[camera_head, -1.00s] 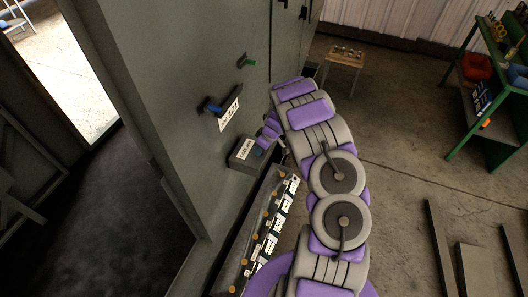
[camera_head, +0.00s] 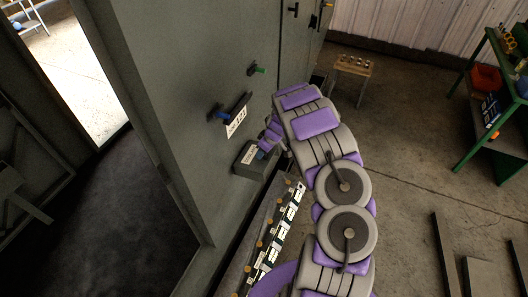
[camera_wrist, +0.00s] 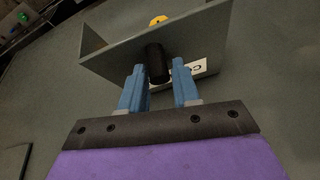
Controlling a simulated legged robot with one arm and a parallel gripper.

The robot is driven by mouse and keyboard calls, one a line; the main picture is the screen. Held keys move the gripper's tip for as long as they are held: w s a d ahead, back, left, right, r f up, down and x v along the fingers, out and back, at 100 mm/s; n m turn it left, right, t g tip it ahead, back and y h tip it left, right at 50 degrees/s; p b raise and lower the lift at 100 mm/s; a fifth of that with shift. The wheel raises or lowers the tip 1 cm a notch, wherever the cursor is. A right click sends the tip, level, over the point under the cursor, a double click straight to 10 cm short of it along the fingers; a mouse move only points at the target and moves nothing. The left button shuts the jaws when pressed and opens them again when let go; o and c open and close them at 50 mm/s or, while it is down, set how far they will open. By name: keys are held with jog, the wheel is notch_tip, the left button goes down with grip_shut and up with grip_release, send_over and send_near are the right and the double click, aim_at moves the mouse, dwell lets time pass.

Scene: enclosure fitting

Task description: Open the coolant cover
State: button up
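The coolant cover (camera_head: 243,171) is a small grey box-like piece low on the grey enclosure wall, with a white label (camera_head: 250,154). In the wrist view the grey cover (camera_wrist: 112,52) shows as an angled plate with a black cylindrical handle (camera_wrist: 157,64) in front. Its white label is partly hidden behind my right finger. My gripper (camera_wrist: 160,68) has its two blue fingers apart, one on each side of the handle, with a narrow gap seeming to show beside it. In the head view my gripper (camera_head: 266,146) is at the cover, its fingertips partly hidden.
A labelled holder (camera_head: 237,117) with a blue-handled item and a green-ended handle (camera_head: 256,70) are on the wall above. A row of labelled parts (camera_head: 276,232) runs below the cover. A yellow round item (camera_wrist: 158,20) shows beyond the plate.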

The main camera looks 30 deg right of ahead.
jog(key=shift+o, duration=1.2)
jog(key=shift+s, duration=0.1)
jog(key=shift+s+d+r, duration=0.1)
jog(key=shift+d+r, duration=0.1)
jog(key=shift+r, duration=0.2)
jog(key=b+v, duration=0.2)
jog(key=v, duration=1.4)
jog(key=shift+r, duration=0.2)
